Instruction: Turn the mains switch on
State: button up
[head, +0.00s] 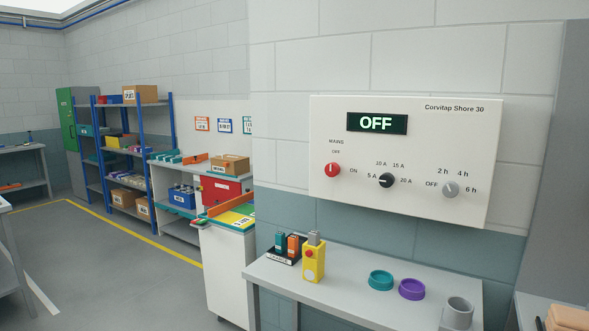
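The mains switch (332,170) is a red round knob at the left of a white wall panel (360,190) marked "Corvitap Shore 30". The labels "MAINS" and "OFF" are above the knob and "ON" is to its right. Its white pointer mark looks upright, toward "OFF". The panel's display (377,123) reads "OFF" in pale letters. A black knob (387,180) with ampere labels sits in the middle, and a grey knob (450,189) with hour labels sits at the right. My gripper is not in the head view.
Below the panel, a grey bench (345,292) holds a yellow box with a red button (313,262), a teal ring (381,280), a purple ring (412,289) and a grey cup (458,312). Blue-framed shelves (142,160) stand at left. Floor (110,270) is open at left.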

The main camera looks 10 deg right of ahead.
aim_at(333, 169)
jog(key=u, duration=0.35)
jog(key=i, duration=0.7)
jog(key=u, duration=0.7)
jog(key=i, duration=0.5)
jog(key=u, duration=0.2)
